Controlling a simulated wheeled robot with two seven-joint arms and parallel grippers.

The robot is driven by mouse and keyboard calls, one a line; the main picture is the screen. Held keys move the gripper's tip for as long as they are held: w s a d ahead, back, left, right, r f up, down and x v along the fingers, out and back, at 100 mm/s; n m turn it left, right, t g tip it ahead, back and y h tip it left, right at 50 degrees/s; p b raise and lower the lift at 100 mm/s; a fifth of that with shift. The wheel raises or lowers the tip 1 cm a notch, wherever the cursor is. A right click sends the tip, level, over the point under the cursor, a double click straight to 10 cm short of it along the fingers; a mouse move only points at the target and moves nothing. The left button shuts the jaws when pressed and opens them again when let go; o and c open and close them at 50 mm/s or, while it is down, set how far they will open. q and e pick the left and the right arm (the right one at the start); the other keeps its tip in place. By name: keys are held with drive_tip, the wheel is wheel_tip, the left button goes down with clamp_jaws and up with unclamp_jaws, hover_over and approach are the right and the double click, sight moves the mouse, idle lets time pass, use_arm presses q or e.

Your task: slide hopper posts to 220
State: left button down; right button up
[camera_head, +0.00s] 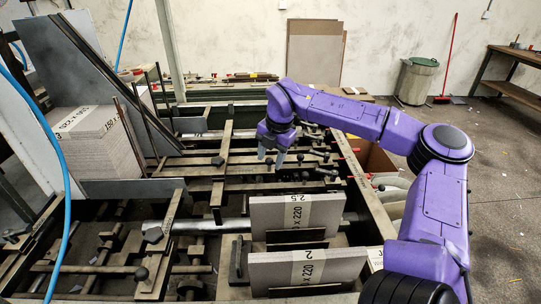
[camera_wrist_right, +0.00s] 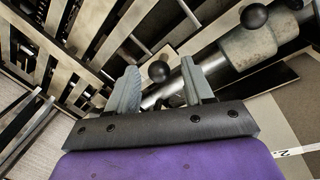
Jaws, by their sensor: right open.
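My right gripper (camera_head: 272,158) points down over the middle of the feeder frame, fingers apart. In the right wrist view its two grey fingers (camera_wrist_right: 159,68) are open, with a black ball knob (camera_wrist_right: 158,71) showing between them; I cannot tell how far beyond the fingertips it is. Another black ball knob (camera_wrist_right: 253,15) sits at the upper right, by a grey metal collar. In the head view thin dark upright posts (camera_head: 130,143) stand at a grey board stack (camera_head: 92,146) whose label appears to read 150 x 220. My left gripper is out of view.
Two board stacks marked 220 stand in front, the rear one (camera_head: 266,215) labelled 2.5 and the near one (camera_head: 280,270) labelled 2. Metal rails and bars cross the frame (camera_head: 372,205). A blue hose (camera_head: 66,190) hangs at left. Open floor lies at right.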

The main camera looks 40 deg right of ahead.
sight(251, 171)
clamp_jaws()
drive_tip(key=shift+w+a+f+b, duration=0.1)
drive_tip(key=shift+w+f+b, duration=0.1)
drive_tip(key=shift+b, duration=0.1)
drive_tip(key=w+a+b, duration=0.1)
drive_tip(key=a, duration=0.1)
drive_tip(key=w+a+b, duration=0.1)
drive_tip(key=w+b, duration=0.1)
drive_tip(key=shift+a, duration=0.4)
drive_tip(key=shift+r, duration=0.15)
drive_tip(key=shift+d, duration=0.1)
unclamp_jaws()
wheel_tip(251, 171, up, 10)
drive_tip(key=s+b, duration=0.1)
drive_tip(key=s, duration=0.1)
drive_tip(key=shift+d+r, duration=0.15)
drive_tip(key=shift+d, duration=0.15)
